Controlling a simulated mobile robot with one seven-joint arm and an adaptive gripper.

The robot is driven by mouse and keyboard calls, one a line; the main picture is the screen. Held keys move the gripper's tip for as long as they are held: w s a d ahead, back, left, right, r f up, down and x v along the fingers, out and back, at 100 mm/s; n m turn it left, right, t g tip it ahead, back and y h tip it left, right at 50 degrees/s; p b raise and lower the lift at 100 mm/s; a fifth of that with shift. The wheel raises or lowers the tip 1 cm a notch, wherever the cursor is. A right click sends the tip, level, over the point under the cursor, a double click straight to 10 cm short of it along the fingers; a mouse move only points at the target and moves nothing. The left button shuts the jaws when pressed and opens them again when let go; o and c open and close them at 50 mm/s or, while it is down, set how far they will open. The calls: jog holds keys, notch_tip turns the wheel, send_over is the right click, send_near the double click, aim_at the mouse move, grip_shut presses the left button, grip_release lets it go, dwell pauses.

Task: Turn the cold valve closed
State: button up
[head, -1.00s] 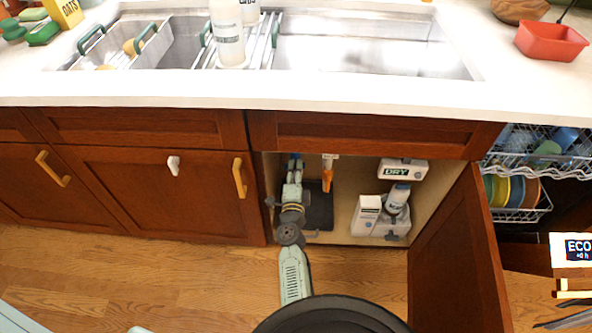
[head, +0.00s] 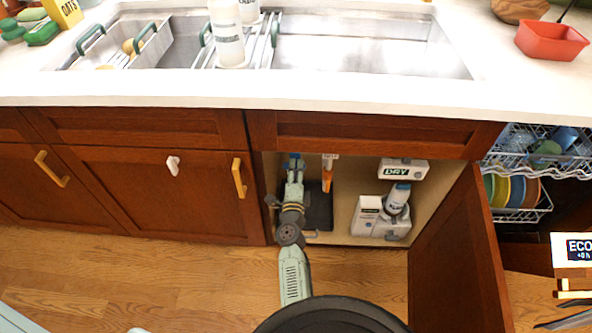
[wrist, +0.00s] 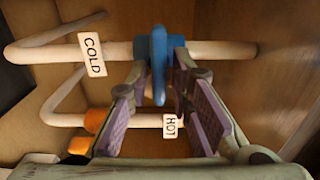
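The cold valve has a blue handle (wrist: 158,65) on a pale pipe running across the wrist view, with a tag reading COLD (wrist: 92,54) to its left.
An orange hot valve (head: 327,180) sits just right of my gripper; its HOT tag (wrist: 170,126) shows in the wrist view. A DRY box (head: 403,169), a white box (head: 366,215) and a bottle (head: 397,199) stand at the right. The open cabinet door (head: 459,255) bounds that side.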

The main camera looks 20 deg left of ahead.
jog(key=shift+o, duration=1.2)
jog(key=shift+s, duration=0.15)
jog(key=v, duration=0.7)
jog(key=shift+s+d, duration=0.1)
